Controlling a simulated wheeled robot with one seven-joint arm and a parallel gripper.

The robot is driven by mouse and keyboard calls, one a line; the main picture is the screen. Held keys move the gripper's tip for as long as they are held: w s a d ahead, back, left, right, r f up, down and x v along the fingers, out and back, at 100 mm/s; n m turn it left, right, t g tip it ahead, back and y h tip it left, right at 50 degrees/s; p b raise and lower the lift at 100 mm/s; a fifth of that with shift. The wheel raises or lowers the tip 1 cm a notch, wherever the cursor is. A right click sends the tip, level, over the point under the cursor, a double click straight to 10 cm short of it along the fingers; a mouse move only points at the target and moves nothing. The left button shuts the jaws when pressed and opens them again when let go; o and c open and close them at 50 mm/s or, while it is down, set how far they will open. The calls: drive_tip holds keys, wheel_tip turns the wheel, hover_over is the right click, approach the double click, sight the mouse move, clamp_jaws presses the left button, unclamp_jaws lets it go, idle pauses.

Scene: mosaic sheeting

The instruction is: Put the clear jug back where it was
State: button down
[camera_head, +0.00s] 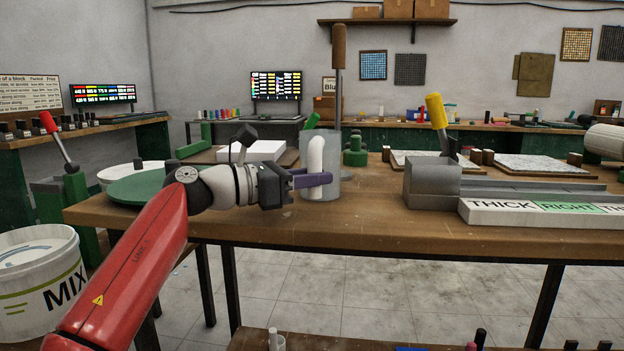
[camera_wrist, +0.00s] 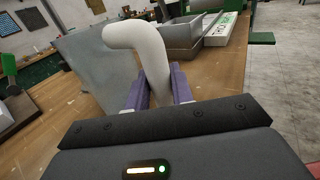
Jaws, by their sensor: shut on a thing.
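The clear jug (camera_head: 333,152) is a greyish see-through cylinder with a thick white handle (camera_head: 316,160). It stands upright at the middle of the wooden bench (camera_head: 400,230), near the front edge; I cannot tell whether its base touches the top. My gripper (camera_head: 312,180) comes from the left, its purple fingers shut on the handle. In the wrist view, the gripper (camera_wrist: 155,88) has a finger on each side of the white handle (camera_wrist: 150,48), and the jug's grey wall (camera_wrist: 88,65) is beyond it.
A wooden-handled rod (camera_head: 339,47) rises behind or inside the jug; I cannot tell which. A green disc (camera_head: 140,188) lies left. A green knobbed piece (camera_head: 355,152) is behind.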

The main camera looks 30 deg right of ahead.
drive_tip(key=shift+r, duration=0.1)
drive_tip(key=c, duration=1.2)
unclamp_jaws()
drive_tip(key=a, duration=1.1)
drive_tip(key=shift+w+a+p, duration=0.2)
drive_tip(key=shift+a+p, duration=0.2)
drive_tip(key=shift+a, duration=0.1)
